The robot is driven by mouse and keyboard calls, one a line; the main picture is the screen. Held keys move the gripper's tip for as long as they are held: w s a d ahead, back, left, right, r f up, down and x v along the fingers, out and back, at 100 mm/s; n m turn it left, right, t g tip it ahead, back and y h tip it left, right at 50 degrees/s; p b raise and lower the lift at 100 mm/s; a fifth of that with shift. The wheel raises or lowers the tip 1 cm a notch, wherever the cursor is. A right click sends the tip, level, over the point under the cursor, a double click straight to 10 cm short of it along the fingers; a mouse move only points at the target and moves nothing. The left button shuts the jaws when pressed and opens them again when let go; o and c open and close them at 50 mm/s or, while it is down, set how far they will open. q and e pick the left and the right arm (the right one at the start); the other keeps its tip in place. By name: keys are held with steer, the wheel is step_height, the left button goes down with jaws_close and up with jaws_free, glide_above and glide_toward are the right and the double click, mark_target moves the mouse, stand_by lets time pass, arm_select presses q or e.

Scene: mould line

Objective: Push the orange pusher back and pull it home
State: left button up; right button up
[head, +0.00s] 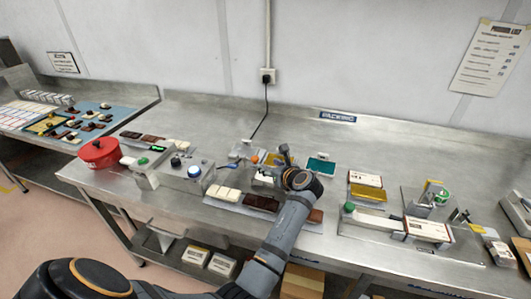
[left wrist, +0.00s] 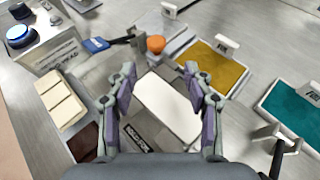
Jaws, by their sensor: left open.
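The orange pusher knob (left wrist: 155,44) sits on a grey slide just beyond my fingertips in the left wrist view. In the head view the orange knob (head: 254,159) shows small, left of my gripper. My left gripper (left wrist: 158,72) is open, its two fingers spread over a white block (left wrist: 168,106), with the knob ahead of the gap between them. I see no contact with the knob. In the head view my left gripper (head: 283,153) is partly hidden by its own wrist. My right gripper is not in view.
A yellow tray (left wrist: 212,66) and a teal tray (left wrist: 292,108) lie to the right. A control box with a blue button (left wrist: 20,36) and cream bars (left wrist: 60,103) stand left. A red pot (head: 99,153) is at the table's left end. The back of the table is mostly clear.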

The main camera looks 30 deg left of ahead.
mark_target(256, 159)
arm_select(q)
steer(key=shift+w+a+f, duration=0.1)
steer(key=shift+w+a, duration=0.05)
steer(key=shift+a, duration=1.1)
steer(key=x, duration=0.4)
steer(key=shift+w+f+p, duration=0.15)
steer(key=shift+w+p, duration=0.05)
steer(key=shift+p, duration=0.15)
steer(key=x, duration=0.2)
steer(key=shift+w+a+f, duration=0.15)
steer(key=shift+w+f, duration=0.05)
steer(key=shift+w+a+f, duration=0.1)
steer(key=shift+a, duration=0.3)
steer(key=shift+c, duration=0.3)
jaws_close()
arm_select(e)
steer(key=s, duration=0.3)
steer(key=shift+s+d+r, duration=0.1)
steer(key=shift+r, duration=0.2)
